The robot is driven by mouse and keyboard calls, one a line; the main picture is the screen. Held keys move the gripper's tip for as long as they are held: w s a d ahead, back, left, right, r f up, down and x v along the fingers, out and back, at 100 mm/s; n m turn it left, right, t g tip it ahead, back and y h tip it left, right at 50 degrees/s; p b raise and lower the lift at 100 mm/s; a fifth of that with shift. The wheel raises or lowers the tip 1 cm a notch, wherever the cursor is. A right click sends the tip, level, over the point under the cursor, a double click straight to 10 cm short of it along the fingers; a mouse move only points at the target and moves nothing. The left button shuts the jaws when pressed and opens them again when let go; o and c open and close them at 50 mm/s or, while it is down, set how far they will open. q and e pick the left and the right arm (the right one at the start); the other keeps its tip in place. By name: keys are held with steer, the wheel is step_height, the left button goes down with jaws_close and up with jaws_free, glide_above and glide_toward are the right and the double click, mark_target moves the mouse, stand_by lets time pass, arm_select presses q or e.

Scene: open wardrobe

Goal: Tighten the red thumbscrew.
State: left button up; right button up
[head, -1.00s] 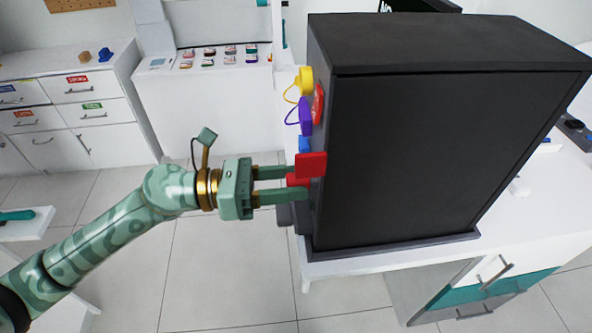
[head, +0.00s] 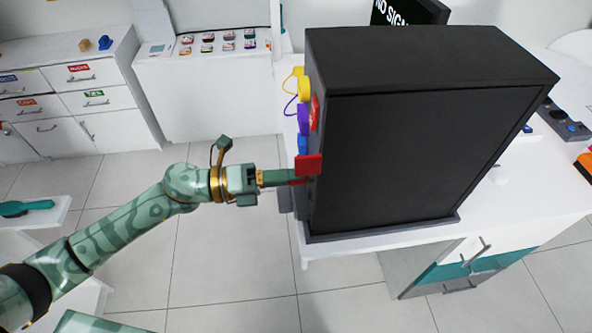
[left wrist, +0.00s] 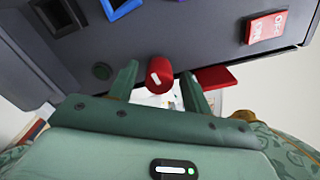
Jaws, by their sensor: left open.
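The red thumbscrew (left wrist: 160,75) is a round knob with a pale mark on its face, on the dark cabinet's front. In the left wrist view it sits between the two fingers of my left gripper (left wrist: 159,80), with gaps at both sides. In the head view, my left gripper (head: 298,177) reaches in from the left, close to the cabinet. Only a little red of the thumbscrew (head: 297,183) shows there, mostly hidden by the fingers. My left gripper is open and holds nothing. My right gripper is not in view.
A red block (head: 309,164) juts out just above the fingers; it also shows beside the right finger in the left wrist view (left wrist: 215,77). Purple (head: 303,118) and yellow (head: 304,88) parts stick out higher. The dark cabinet (head: 400,160) stands on a white counter.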

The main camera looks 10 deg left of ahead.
arm_select(q)
steer(key=c, duration=1)
steer(key=shift+f+m+b, duration=0.15)
steer(key=shift+m+b, duration=0.35)
steer(key=shift+b, duration=0.1)
steer(key=shift+c, duration=0.2)
steer(key=m+b, duration=0.8)
steer(key=shift+m, duration=0.4)
steer(key=m+b, duration=0.4)
steer(key=m, duration=0.1)
steer(key=shift+b, duration=0.4)
steer(key=shift+m+b, duration=0.8)
steer(key=shift+m, duration=0.4)
steer(key=shift+r, duration=0.2)
arm_select(e)
steer(key=s+f+g, duration=0.1)
steer(key=s+f, duration=0.3)
steer(key=f, duration=1.1)
steer(key=shift+f, duration=0.15)
steer(key=shift+w, duration=0.1)
